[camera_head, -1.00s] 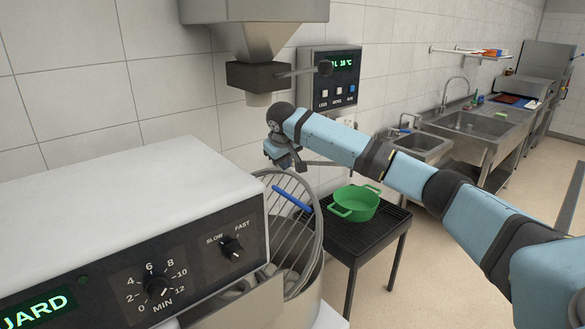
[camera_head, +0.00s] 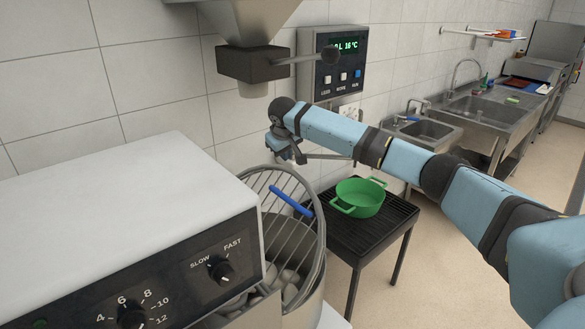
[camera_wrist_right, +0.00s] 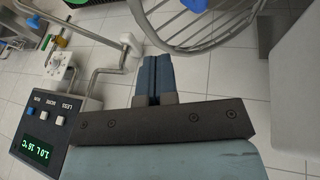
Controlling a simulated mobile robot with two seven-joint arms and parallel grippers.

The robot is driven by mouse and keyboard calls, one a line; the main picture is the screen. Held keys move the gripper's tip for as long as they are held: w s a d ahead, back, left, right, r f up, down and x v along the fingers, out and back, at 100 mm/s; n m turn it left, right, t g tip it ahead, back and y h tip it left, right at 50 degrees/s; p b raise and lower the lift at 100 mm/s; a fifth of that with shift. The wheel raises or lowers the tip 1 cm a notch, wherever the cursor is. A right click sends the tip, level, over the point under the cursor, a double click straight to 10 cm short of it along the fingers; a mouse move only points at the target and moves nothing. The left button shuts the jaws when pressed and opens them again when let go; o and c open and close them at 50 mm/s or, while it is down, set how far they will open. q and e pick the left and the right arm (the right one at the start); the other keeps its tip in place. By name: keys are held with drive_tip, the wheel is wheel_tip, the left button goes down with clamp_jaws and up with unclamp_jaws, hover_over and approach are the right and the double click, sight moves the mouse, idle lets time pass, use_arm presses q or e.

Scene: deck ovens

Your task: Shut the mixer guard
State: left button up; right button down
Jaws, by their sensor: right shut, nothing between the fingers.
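The mixer guard (camera_head: 306,232) is a wire cage with a blue handle (camera_head: 290,200). It stands raised and tilted above the mixer bowl (camera_head: 303,310), so the bowl's mouth is open and pale round lumps show inside. The guard's curved bars (camera_wrist_right: 200,38) cross the top of the right wrist view. My right gripper (camera_head: 292,156) is shut and empty, just above and behind the guard's upper rim. Its closed fingers (camera_wrist_right: 154,78) show in the wrist view beside the bars, and I cannot tell whether they touch. My left gripper is not in view.
The mixer's white housing (camera_head: 110,205) with dials fills the lower left. A water dispenser panel (camera_head: 338,75) and hopper spout (camera_head: 252,62) hang at the wall. A green pot (camera_head: 359,198) stands on a black rack table (camera_head: 372,236). Sinks (camera_head: 485,110) lie beyond; the floor right is clear.

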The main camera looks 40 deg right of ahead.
approach(293, 176)
drive_tip(key=w+f, duration=0.1)
drive_tip(key=w+a+f, duration=0.1)
drive_tip(key=f, duration=0.1)
drive_tip(key=shift+p, duration=0.4)
drive_tip(key=shift+w+d+f+p, duration=0.1)
drive_tip(key=shift+d+f+p, duration=0.25)
drive_tip(key=shift+d+f, duration=1)
drive_tip(key=shift+f, duration=0.15)
